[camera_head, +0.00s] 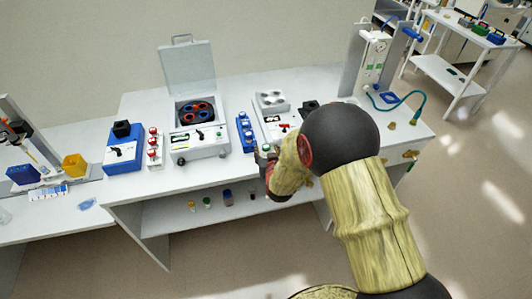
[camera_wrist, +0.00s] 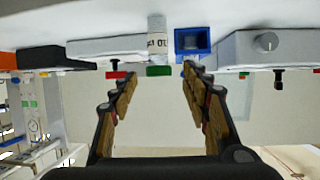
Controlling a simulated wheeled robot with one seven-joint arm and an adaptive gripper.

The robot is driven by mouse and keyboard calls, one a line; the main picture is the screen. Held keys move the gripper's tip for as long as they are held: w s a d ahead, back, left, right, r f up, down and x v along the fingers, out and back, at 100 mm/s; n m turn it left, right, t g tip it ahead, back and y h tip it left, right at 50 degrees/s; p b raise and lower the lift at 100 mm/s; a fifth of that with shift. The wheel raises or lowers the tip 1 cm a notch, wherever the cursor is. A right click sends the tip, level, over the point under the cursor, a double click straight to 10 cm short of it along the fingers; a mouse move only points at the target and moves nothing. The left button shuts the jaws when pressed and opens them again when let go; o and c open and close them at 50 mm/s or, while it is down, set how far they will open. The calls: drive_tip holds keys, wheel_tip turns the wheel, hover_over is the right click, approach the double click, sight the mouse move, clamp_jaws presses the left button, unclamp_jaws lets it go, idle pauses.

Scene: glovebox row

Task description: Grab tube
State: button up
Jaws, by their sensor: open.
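In the wrist view, a white tube (camera_wrist: 157,28) with dark print and a green cap (camera_wrist: 158,71) shows beyond my fingertips, in line with the gap between them. My gripper (camera_wrist: 157,84) is open, with one finger on each side of that gap and nothing held. I cannot tell how far the tube is from the fingers. In the head view, my gripper (camera_head: 265,155) is at the bench's front edge, just right of a blue rack (camera_head: 245,131). My arm partly hides the gripper there, and I cannot make out the tube.
A blue block (camera_wrist: 192,40) and a grey device with a knob (camera_wrist: 265,44) are right of the tube in the wrist view. In the head view, a centrifuge (camera_head: 197,140) stands lid-up on the white bench (camera_head: 133,187). Several small bottles stand on the lower shelf (camera_head: 172,220).

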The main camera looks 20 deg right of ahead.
sight(266, 148)
drive_tip(key=x, duration=0.3)
drive_tip(key=shift+w+f, duration=0.2)
drive_tip(key=shift+w, duration=0.05)
drive_tip(key=shift+d, duration=0.1)
drive_tip(key=shift+c, duration=0.9)
drive_tip(key=c, duration=0.9)
